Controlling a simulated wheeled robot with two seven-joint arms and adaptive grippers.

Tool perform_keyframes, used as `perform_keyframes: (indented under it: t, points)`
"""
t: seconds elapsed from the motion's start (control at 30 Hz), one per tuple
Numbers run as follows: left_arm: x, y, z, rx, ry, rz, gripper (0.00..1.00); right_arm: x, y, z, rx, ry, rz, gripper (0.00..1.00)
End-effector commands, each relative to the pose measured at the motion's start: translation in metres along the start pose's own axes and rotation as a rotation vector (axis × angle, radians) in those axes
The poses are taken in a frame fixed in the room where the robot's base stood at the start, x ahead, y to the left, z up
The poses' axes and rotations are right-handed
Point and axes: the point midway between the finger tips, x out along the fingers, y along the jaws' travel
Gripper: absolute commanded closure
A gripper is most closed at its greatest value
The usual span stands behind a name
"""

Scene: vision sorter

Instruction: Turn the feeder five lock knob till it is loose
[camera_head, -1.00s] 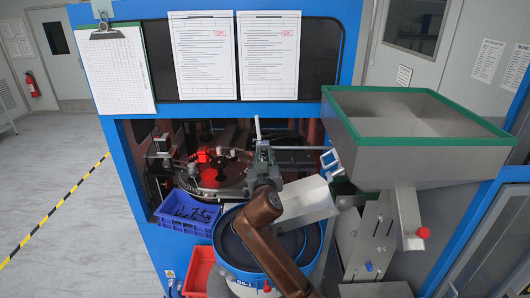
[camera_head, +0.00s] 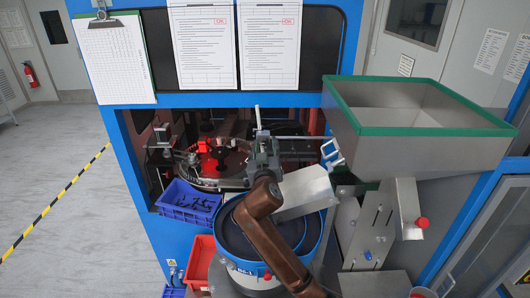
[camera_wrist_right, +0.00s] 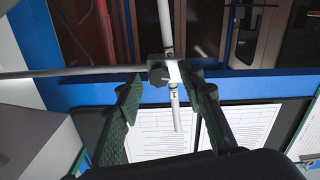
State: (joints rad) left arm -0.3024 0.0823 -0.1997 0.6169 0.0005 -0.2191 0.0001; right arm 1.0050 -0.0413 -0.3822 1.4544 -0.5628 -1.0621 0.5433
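A small dark knob (camera_wrist_right: 158,75) sits on a clamp block where light metal rods cross, in the right wrist view. A marked upright rod (camera_wrist_right: 173,100) runs through the clamp. My right gripper (camera_wrist_right: 163,84) is open, with one green-padded finger on each side of the knob. I cannot tell whether either finger touches it. In the head view my right gripper (camera_head: 262,152) is at the rod (camera_head: 257,117) above the round feeder bowl (camera_head: 235,225), and it hides the knob. My left gripper is not in view.
A green-rimmed hopper (camera_head: 420,130) stands at right, with a metal chute (camera_head: 305,192) beside my arm. A blue crate (camera_head: 185,216) holds dark parts; a red bin (camera_head: 198,262) is below it. The blue machine frame (camera_head: 210,88) crosses above my gripper. Open floor lies at left.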

Motion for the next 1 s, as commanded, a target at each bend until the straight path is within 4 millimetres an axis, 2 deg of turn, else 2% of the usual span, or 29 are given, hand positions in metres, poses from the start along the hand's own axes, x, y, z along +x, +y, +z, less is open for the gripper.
perform_keyframes:
  t: [0.17, 0.4, 0.53, 0.7, 1.0]
  points:
    - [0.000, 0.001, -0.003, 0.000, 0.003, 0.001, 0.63, -0.028, -0.001, 0.001, 0.005, 0.000, -0.003, 0.64]
    - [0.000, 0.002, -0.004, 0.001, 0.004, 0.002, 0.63, -0.079, -0.001, 0.001, 0.003, 0.000, -0.003, 0.64]
    - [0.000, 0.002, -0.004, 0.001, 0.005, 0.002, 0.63, -0.099, -0.001, 0.000, 0.001, 0.000, -0.003, 0.64]
    - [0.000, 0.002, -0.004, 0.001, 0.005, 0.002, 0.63, -0.113, 0.000, 0.000, 0.000, 0.000, -0.001, 0.64]
    - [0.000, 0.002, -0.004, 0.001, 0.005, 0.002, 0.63, -0.115, 0.000, 0.000, -0.001, 0.000, 0.000, 0.64]
